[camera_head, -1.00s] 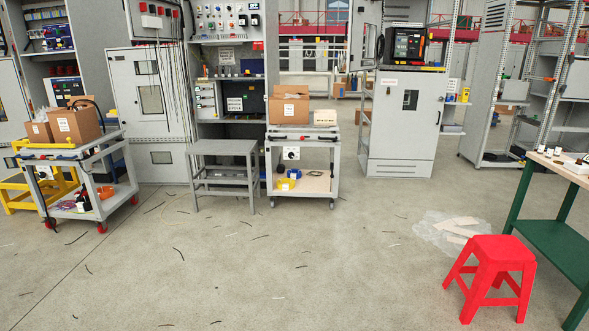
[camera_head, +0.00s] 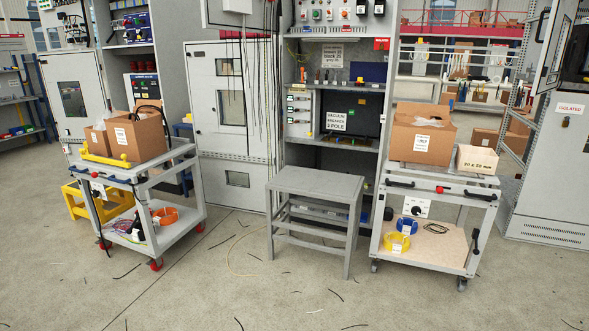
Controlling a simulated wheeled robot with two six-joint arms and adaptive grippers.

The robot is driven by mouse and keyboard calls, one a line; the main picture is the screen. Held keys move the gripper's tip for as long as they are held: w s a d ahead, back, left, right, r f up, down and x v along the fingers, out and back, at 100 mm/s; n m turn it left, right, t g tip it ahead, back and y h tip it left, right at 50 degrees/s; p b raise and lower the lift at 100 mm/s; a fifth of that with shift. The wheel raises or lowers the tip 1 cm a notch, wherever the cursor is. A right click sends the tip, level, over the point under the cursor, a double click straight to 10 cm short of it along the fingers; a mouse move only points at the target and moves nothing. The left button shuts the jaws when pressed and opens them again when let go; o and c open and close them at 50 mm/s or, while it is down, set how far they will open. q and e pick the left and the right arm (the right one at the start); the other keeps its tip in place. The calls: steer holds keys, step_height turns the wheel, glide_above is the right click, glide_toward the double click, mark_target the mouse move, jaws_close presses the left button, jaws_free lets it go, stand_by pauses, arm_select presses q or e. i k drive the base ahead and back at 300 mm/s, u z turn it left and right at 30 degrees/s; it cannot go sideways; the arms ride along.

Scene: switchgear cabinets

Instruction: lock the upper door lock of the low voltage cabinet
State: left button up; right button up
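Several grey cabinets stand along the back. One with a closed door (camera_head: 205,135) and small windows is left of centre, with dark cables hanging in front of its right side. Another grey cabinet (camera_head: 545,165) at the right edge bears a label reading "ISOLATED". A third, with a windowed door (camera_head: 75,100), is at the left. I cannot tell which is the low voltage cabinet, and no upper door lock can be made out at this size. Neither of my grippers is in view.
A grey stool-like table (camera_head: 315,182) stands before the open shelf unit. A trolley (camera_head: 440,183) with a cardboard box (camera_head: 400,140) is right of it. Another trolley (camera_head: 180,212) with boxes is at left, beside a yellow step stool (camera_head: 80,205). The front floor is open, with scattered cable scraps.

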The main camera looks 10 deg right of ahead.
mark_target(529, 70)
steer(key=z, duration=0.25)
steer(key=i, duration=2.75)
steer(key=z, duration=1.65)
steer(key=i, duration=1.45)
steer(key=z, duration=0.65)
